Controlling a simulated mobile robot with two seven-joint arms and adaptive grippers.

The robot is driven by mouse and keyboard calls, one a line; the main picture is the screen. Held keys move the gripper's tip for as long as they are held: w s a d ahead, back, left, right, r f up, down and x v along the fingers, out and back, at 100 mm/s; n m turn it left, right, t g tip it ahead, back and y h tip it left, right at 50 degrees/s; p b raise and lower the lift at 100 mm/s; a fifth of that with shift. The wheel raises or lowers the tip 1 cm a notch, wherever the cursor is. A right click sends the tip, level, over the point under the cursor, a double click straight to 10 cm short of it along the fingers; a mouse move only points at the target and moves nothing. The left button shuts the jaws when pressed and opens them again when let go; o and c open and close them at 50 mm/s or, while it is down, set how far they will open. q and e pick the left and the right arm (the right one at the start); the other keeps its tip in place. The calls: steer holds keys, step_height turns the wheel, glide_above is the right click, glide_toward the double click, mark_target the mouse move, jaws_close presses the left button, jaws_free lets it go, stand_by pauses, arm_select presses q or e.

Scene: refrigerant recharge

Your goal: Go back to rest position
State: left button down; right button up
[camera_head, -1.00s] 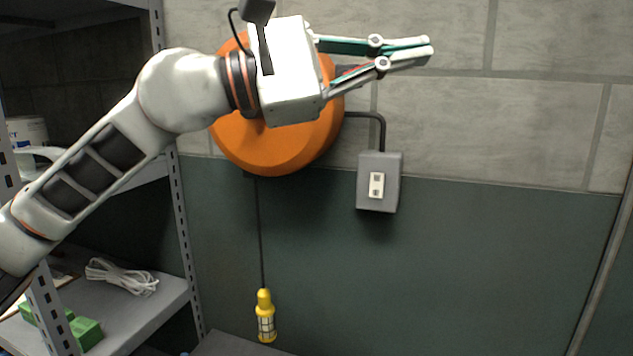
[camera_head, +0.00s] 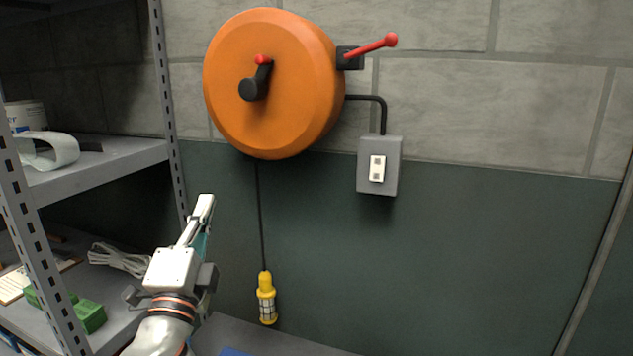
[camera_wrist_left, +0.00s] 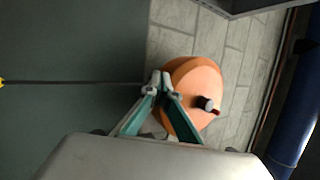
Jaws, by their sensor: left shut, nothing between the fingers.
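My left gripper (camera_head: 204,216) is low in the head view, left of the hanging yellow work lamp (camera_head: 266,298) and below the orange reel (camera_head: 270,85). It points up and its fingers are together, with nothing between them. In the left wrist view, the shut fingertips (camera_wrist_left: 161,82) show in front of the orange reel (camera_wrist_left: 190,75), apart from it. The reel is on the wall, with a black crank (camera_head: 255,80) on its face and a red-tipped lever (camera_head: 372,48) at its right side. My right gripper is in neither view.
A metal shelf rack (camera_head: 105,168) stands at the left, close to my left arm. It holds a white cable coil (camera_head: 118,259) and green blocks (camera_head: 88,314). A grey switch box (camera_head: 379,166) is on the wall. The space in front of the wall at the right is clear.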

arm_select(q)
steer(key=s+a+f+n+g+y, duration=0.1)
steer(key=s+a+f+n+g, duration=0.15)
steer(key=f, duration=0.45)
steer(key=s+a+f+n+g+y, duration=0.2)
steer(key=a+f, duration=0.2)
steer(key=f, duration=0.3)
steer(key=s+a+f+n+g+y, duration=0.1)
steer(key=s+a+f+n+g, duration=0.15)
steer(key=f, duration=0.55)
steer(key=s+a+f+n+g, duration=0.2)
steer(key=s+a+f+g, duration=0.2)
steer(key=s+f, duration=0.5)
steer(key=s+a+f+n+g, duration=0.1)
steer(key=s+a+f+g, duration=0.35)
steer(key=s+f, duration=0.5)
steer(key=w+d+f+n+t+h, duration=0.1)
steer(key=d+f+n+t+h, duration=0.2)
steer(key=d+f, duration=1.1)
steer(key=d+h, duration=0.3)
steer(key=shift+h, duration=0.4)
steer(key=c, duration=2.8)
jaws_free()
steer(key=shift+d, duration=0.1)
